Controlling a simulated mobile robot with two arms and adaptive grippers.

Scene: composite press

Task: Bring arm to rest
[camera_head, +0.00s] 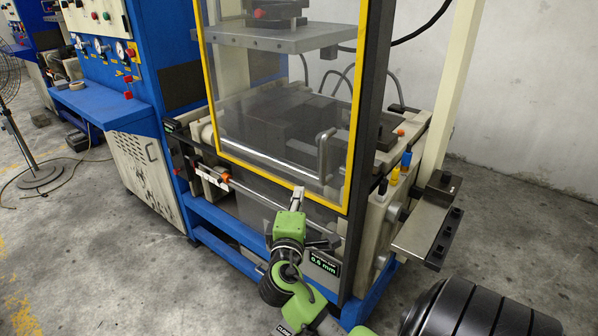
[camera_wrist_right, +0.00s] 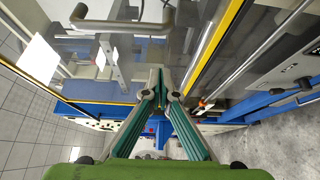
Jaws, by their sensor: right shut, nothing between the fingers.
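My right gripper (camera_head: 298,195) is at the front of the press, close to the lower yellow edge of its clear door (camera_head: 285,110). In the right wrist view the gripper's fingers (camera_wrist_right: 161,78) come together at the tips, with nothing between them. The green right arm (camera_head: 303,308) reaches up from the bottom of the head view. I cannot tell whether the fingertips touch the door. My left gripper is not in either view.
The door's bar handle (camera_head: 323,155) is just above the gripper. A small display (camera_head: 324,263) is right of the wrist. A metal side shelf (camera_head: 420,230) juts out at right. A blue control cabinet (camera_head: 125,70) and fan (camera_head: 38,178) stand left; grey floor (camera_head: 110,260) is clear at front left.

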